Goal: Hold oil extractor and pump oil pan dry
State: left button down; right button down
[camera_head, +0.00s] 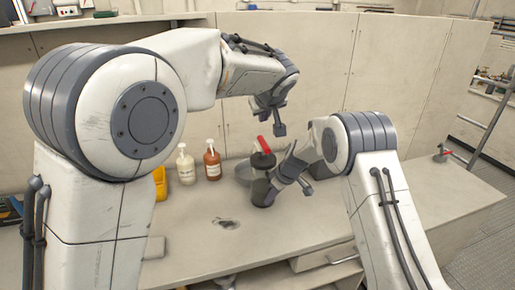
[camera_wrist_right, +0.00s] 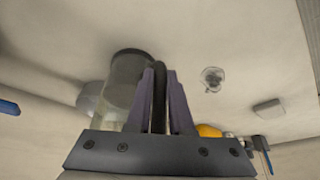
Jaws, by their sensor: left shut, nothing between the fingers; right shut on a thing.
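The oil extractor (camera_head: 263,163), a dark cylinder with a red handle on top, stands upright on the worktop. My right gripper (camera_head: 277,189) is at its lower right side, and partly hides it. In the right wrist view, the extractor (camera_wrist_right: 128,68) shows as a clear body with a dark end. There my right gripper (camera_wrist_right: 160,95) is shut on a dark, tube-like part beside that body. A grey round pan (camera_head: 243,171) sits behind the extractor, partly hidden. My left gripper (camera_head: 272,128) is shut and empty, just above the red handle and apart from it.
A white pump bottle (camera_head: 186,167) and an amber pump bottle (camera_head: 212,163) stand left of the pan. A yellow object (camera_head: 160,183) is beside them, partly behind my left arm. A dark stain (camera_head: 227,223) marks the clear front worktop. A ladder (camera_head: 490,120) stands at right.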

jog(key=c, duration=0.7)
grip_release()
